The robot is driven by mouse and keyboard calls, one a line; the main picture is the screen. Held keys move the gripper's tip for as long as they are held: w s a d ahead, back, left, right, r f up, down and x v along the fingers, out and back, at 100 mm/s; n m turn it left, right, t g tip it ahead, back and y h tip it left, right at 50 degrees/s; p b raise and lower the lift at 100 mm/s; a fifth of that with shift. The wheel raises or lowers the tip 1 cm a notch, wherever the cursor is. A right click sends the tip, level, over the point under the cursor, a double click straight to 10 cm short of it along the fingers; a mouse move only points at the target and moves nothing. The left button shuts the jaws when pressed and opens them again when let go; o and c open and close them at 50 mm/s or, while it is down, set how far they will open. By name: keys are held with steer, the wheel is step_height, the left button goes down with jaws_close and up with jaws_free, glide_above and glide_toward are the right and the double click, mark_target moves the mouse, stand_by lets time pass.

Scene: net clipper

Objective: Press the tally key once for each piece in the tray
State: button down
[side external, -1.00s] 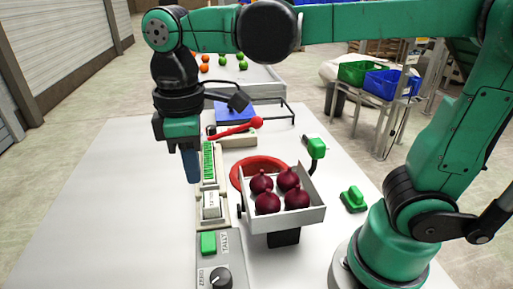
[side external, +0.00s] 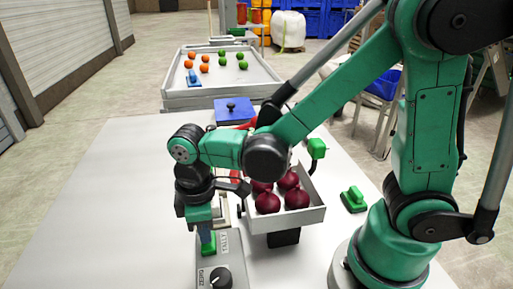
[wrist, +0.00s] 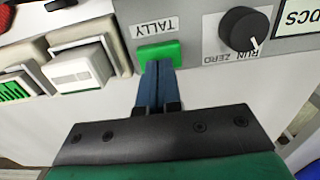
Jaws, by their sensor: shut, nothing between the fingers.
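The green tally key (side external: 208,247) sits on the grey control box (side external: 235,270) beside the label TALLY. The key (wrist: 158,52) also shows in the wrist view. My gripper (side external: 206,238) points down over the key with its blue fingers together and nothing between them. In the wrist view its fingertips (wrist: 158,66) overlap the key's near edge; I cannot tell whether they touch or press it. The grey tray (side external: 285,223) stands to the right, holding several dark red onions (side external: 267,203); my arm hides part of it.
A black dial (wrist: 243,30) marked RUN and ZERO is close beside the key. A white-capped unit (wrist: 80,70) and a green display (wrist: 13,92) are on the other side. A green-handled object (side external: 354,198) lies right of the tray. The table's left side is clear.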

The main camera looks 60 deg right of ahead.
steer(key=shift+f, duration=0.25)
steer(key=shift+f, duration=0.95)
steer(key=shift+r, duration=0.15)
steer(key=shift+r, duration=4.15)
